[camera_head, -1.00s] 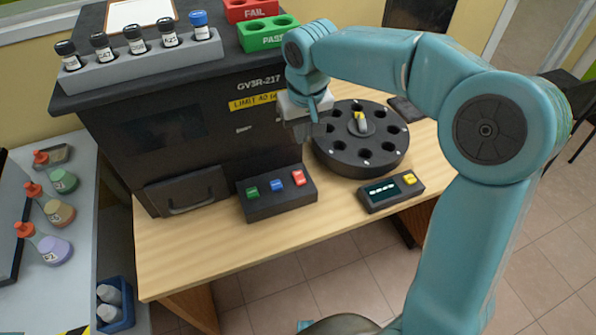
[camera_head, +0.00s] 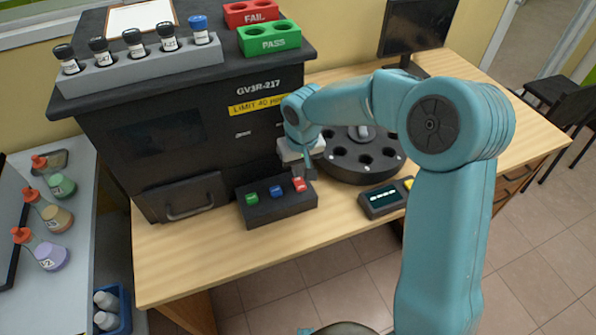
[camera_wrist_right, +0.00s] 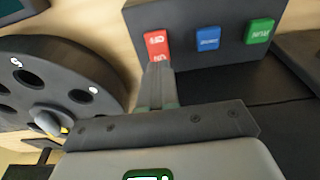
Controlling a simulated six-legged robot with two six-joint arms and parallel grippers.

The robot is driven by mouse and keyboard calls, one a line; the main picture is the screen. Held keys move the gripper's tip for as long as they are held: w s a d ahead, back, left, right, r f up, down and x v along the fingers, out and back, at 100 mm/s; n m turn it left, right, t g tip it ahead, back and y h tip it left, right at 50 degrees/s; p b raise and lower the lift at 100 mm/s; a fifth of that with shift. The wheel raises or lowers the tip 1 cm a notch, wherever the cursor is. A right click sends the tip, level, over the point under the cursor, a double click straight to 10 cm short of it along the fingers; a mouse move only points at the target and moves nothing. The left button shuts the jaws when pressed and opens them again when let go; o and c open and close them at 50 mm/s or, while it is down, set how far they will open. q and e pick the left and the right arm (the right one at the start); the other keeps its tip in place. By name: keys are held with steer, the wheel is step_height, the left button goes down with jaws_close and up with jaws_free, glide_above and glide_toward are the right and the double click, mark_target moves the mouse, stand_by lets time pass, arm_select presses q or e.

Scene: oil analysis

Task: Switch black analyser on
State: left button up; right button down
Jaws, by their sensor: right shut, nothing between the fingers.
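The black analyser (camera_head: 215,140) stands at the back left of the wooden table. A black button box (camera_head: 278,207) sits in front of it, with a green button (camera_head: 252,198), a blue button (camera_head: 277,192) and a red button (camera_head: 299,184). My right gripper (camera_head: 310,174) is shut and empty, right at the red button. In the right wrist view its closed fingertips (camera_wrist_right: 160,70) overlap the lower edge of the red rocker (camera_wrist_right: 157,45); I cannot tell whether they touch. The blue (camera_wrist_right: 208,38) and green (camera_wrist_right: 259,31) buttons are clear. My left gripper is not in view.
A black round carousel (camera_head: 360,160) stands right of the box, partly behind my right arm. A small display unit (camera_head: 378,200) is in front of it. A grey vial rack (camera_head: 140,68) and red and green holders (camera_head: 268,40) sit on the analyser. The table front is clear.

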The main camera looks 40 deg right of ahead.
steer(key=shift+w+f, duration=0.1)
steer(key=shift+f, duration=0.85)
